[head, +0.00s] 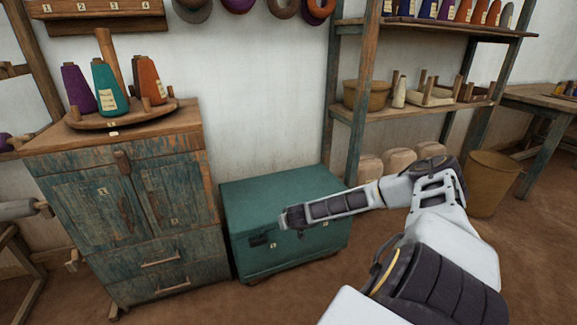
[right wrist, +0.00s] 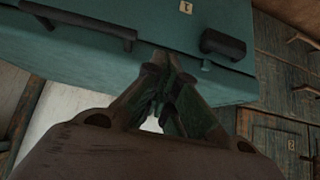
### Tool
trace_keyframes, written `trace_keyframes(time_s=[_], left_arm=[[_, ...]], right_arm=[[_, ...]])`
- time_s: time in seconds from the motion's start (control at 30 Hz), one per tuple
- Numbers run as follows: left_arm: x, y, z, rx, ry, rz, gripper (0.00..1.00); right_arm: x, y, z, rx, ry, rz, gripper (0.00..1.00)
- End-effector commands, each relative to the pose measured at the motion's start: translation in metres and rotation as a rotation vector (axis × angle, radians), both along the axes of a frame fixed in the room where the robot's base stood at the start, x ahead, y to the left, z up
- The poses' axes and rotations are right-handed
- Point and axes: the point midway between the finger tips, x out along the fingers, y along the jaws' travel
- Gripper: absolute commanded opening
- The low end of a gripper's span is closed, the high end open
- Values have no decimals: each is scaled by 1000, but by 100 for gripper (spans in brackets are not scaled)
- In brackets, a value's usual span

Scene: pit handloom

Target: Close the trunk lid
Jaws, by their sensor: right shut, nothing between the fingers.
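The teal trunk (head: 250,200) stands on the floor against the wall, right of the cabinet. Its lid (head: 275,188) lies flat over the box, and I see no open gap in the head view. Dark metal fittings (head: 262,238) and a small number label are on its front. My right gripper (head: 287,218) is shut and empty at the trunk's upper front edge. In the right wrist view the shut fingertips (right wrist: 165,62) overlap the teal trunk (right wrist: 165,20), between two dark fittings; I cannot tell whether they touch it. My left gripper is out of view.
A worn blue-green cabinet (head: 120,200) with thread cones on top stands close to the trunk's left. A shelf rack (head: 355,100) rises behind on the right, with sacks below. A brown bin (head: 492,185) stands at right. The floor before the trunk is clear.

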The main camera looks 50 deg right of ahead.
Motion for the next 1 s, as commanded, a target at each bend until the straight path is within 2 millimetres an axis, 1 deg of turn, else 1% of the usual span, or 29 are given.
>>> trace_keyframes(time_s=[0.03,0.27,0.43,0.7,1.0], left_arm=[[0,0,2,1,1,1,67],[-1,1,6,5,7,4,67],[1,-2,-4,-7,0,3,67],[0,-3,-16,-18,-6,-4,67],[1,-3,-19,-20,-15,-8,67]], right_arm=[[-5,2,-1,-2,3,2,0],[-25,14,-9,0,2,3,0],[-31,17,-15,-1,0,2,0],[-41,22,-18,-2,0,1,0],[-44,25,-18,-1,-1,1,0]])
